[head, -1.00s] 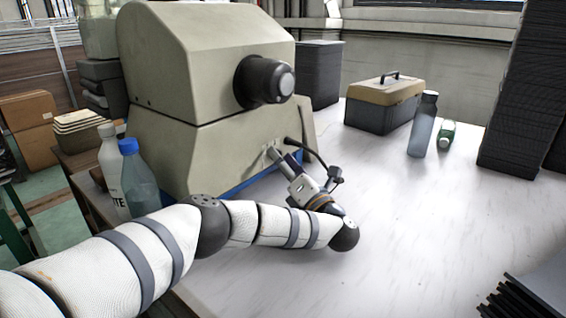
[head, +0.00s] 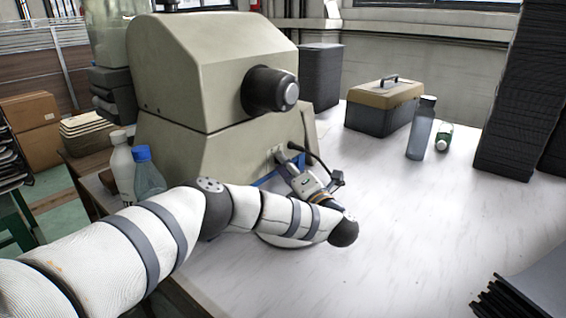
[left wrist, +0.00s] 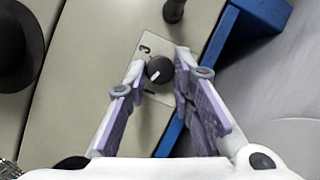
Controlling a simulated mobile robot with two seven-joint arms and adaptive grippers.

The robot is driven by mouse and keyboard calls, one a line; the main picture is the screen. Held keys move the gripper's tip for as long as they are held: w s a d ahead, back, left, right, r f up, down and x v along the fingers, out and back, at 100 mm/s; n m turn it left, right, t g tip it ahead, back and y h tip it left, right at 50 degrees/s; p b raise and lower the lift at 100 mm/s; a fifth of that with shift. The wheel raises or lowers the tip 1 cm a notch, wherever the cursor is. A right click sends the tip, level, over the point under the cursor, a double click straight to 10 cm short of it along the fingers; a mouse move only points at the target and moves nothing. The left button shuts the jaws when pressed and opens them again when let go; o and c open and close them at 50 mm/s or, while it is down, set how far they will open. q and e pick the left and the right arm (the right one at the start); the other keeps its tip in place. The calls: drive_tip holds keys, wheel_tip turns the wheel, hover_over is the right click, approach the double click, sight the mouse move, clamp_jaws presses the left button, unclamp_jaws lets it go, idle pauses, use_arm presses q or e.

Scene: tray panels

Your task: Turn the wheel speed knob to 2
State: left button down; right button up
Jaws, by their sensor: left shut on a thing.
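The knob (left wrist: 160,69) is small, round and black with a white pointer line. It sits on a pale label plate (left wrist: 147,48) on the beige machine (head: 215,75). A mark like a 3 shows on the plate above the knob, and another mark below it is too small to read surely. The pointer line slants to the lower left in the left wrist view. My left gripper (head: 282,160) is at the lower front of the machine. In the left wrist view its purple-padded fingers (left wrist: 160,72) are on both sides of the knob, shut on it. My right gripper is not in view.
A large black cylinder (head: 270,90) juts from the machine above my gripper. A blue-capped bottle (head: 147,175) and a white bottle (head: 122,165) stand left of it. A toolbox (head: 384,108) and a grey bottle (head: 421,130) stand at the back. The table (head: 430,215) is clear mid-right.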

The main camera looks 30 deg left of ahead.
use_arm(q)
drive_tip(key=shift+r+m+g+h+p, duration=0.15)
drive_tip(key=shift+m+g+h+p, duration=0.25)
drive_tip(key=shift+m, duration=0.75)
drive_tip(key=shift+r+m+g+h+p, duration=0.15)
drive_tip(key=shift+m+h, duration=0.4)
drive_tip(key=shift+m, duration=0.65)
drive_tip(key=shift+r+m+g+h+p, duration=0.15)
drive_tip(key=shift+m+h+p, duration=0.25)
drive_tip(key=shift+m, duration=0.75)
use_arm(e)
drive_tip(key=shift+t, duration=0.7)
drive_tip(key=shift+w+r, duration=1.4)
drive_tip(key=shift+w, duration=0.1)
use_arm(q)
drive_tip(key=shift+f, duration=0.1)
drive_tip(key=c, duration=1.4)
unclamp_jaws()
drive_tip(key=shift+o, duration=0.2)
drive_tip(key=v, duration=1.2)
